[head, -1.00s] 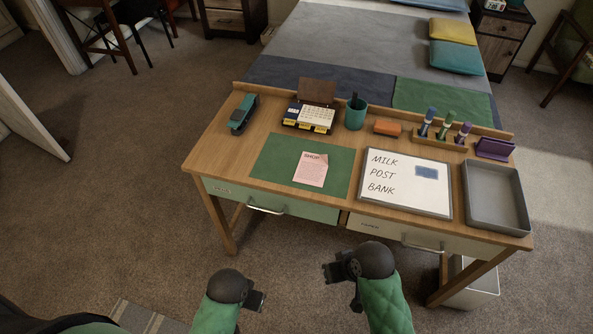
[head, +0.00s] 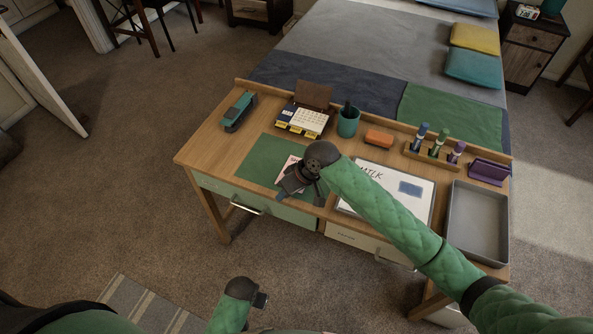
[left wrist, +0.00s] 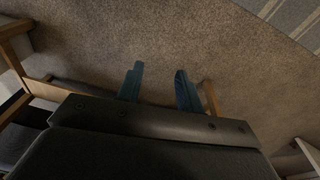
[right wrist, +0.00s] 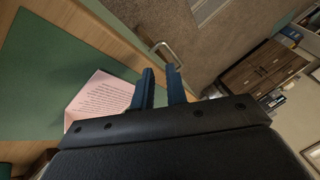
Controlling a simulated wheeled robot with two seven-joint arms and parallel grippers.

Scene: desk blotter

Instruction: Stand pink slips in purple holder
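A pink slip (head: 288,167) lies on the green blotter (head: 262,158), mostly hidden by my right gripper in the head view. In the right wrist view the slip (right wrist: 103,97) shows lines of print and a bent-up edge. My right gripper (head: 297,193) is over the blotter's front part, by the slip; its fingers (right wrist: 162,88) are apart with nothing between them. The purple holder (head: 489,171) stands at the desk's back right corner, and no slip shows in it. My left gripper (head: 262,300) is low in front of the desk; its fingers (left wrist: 160,88) are apart and empty.
A whiteboard (head: 421,203) lies under my right arm, and a grey tray (head: 479,222) sits at the right. A stapler (head: 238,111), calendar (head: 302,121), teal cup (head: 348,122), orange block (head: 379,138) and marker rack (head: 432,153) line the back. The desk's left front is clear.

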